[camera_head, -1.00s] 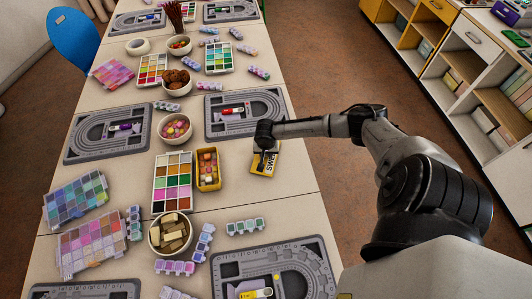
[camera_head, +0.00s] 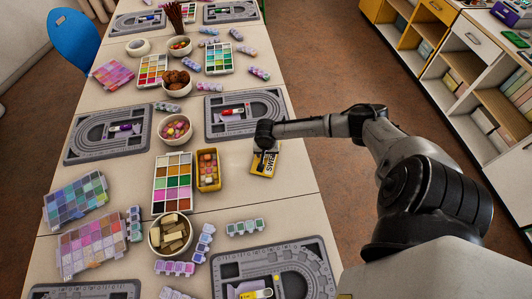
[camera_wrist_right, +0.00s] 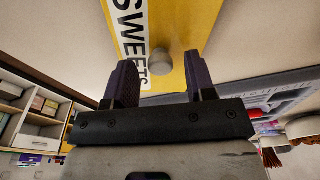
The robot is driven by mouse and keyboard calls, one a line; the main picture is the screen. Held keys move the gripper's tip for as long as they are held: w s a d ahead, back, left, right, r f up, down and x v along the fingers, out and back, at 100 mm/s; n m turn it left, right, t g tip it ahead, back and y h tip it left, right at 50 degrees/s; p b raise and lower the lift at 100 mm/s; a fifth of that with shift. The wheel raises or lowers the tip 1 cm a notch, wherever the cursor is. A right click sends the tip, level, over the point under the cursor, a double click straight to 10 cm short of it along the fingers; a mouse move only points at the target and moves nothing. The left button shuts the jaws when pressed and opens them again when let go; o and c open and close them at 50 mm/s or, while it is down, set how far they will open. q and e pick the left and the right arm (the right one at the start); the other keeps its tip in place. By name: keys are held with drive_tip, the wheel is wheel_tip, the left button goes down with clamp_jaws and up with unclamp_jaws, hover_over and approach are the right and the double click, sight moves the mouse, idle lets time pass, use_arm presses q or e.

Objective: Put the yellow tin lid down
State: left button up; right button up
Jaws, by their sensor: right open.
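The yellow tin lid (camera_head: 269,166), printed with SWEETS in black on white, lies on the table near its right edge. In the right wrist view the lid (camera_wrist_right: 190,28) shows its grey round knob (camera_wrist_right: 160,62). My right gripper (camera_head: 262,154) is over the lid. In the wrist view its two fingers (camera_wrist_right: 160,84) are open and apart, with the knob between and just beyond their tips. The open yellow tin (camera_head: 210,187), holding coloured pieces, stands left of the lid. My left gripper is not in view.
A grey bead board (camera_head: 212,131) lies behind the lid and another (camera_head: 220,270) in front. A paint-like colour box (camera_head: 155,195) and a bowl of blocks (camera_head: 153,243) are to the left. The table between lid and front board is mostly clear.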

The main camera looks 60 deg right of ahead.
sight(266, 160)
wheel_tip(266, 160, up, 11)
drive_tip(key=a+p, duration=0.1)
drive_tip(key=p, duration=0.1)
drive_tip(key=s+a+f+n+y, duration=0.1)
drive_tip(key=s+a+n, duration=0.2)
drive_tip(key=a, duration=0.4)
drive_tip(key=s+a+f+n+t, duration=0.1)
drive_tip(key=s+a+f+n, duration=0.15)
drive_tip(key=a, duration=0.45)
drive_tip(key=s+a+n+y, duration=0.1)
drive_tip(key=s+a+n, duration=0.25)
drive_tip(key=a, duration=0.45)
drive_tip(key=s+a+r+n+t, duration=0.2)
drive_tip(key=s+a+r+n, duration=0.4)
drive_tip(key=s, duration=0.2)
drive_tip(key=shift+r+h, duration=0.3)
drive_tip(key=shift+s, duration=0.1)
drive_tip(key=shift+p, duration=0.3)
